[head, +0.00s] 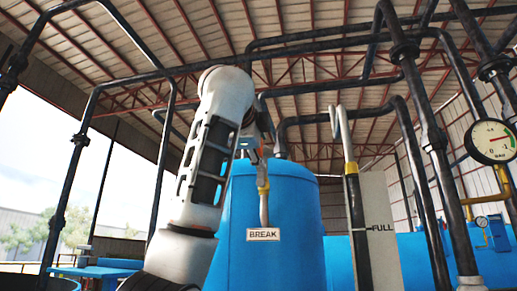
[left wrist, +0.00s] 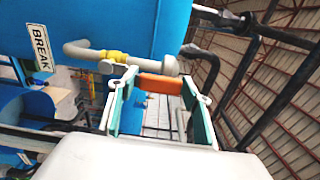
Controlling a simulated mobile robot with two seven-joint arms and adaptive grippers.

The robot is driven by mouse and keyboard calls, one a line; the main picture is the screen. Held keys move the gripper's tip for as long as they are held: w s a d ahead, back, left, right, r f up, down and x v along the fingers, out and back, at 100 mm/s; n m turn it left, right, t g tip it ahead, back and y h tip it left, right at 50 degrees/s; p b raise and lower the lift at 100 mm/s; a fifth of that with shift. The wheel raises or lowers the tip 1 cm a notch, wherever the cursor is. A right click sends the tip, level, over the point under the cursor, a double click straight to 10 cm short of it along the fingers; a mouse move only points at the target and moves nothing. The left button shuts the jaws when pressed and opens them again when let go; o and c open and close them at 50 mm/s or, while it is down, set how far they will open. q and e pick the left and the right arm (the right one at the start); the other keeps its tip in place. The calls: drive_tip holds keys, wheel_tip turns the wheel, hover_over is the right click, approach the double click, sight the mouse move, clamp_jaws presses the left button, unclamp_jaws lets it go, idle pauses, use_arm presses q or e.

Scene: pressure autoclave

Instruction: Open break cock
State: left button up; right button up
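The break cock is a grey pipe with a yellow fitting (head: 263,187) on the blue tank (head: 300,225), above a white BREAK sign (head: 263,235). In the left wrist view the yellow fitting (left wrist: 117,56) joins a grey valve body. The orange handle (left wrist: 160,84) lies crosswise between the fingertips of my left gripper (left wrist: 160,90). The green-padded fingers stand wide apart, one at each end of the handle; I cannot tell if they touch it. In the head view my left gripper (head: 256,143) is at the cock, partly hidden by my arm. My right gripper is not in view.
A level gauge marked FULL (head: 380,228) with a yellow-topped pipe stands right of the tank. A round pressure gauge (head: 492,142) hangs at far right. Dark pipes (head: 420,90) run overhead and down both sides. A blue surface (head: 105,272) lies at lower left.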

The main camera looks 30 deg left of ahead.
use_arm(q)
drive_tip(key=shift+s, duration=0.1)
drive_tip(key=v, duration=1.1)
drive_tip(key=shift+s+d, duration=0.2)
drive_tip(key=shift+s, duration=0.2)
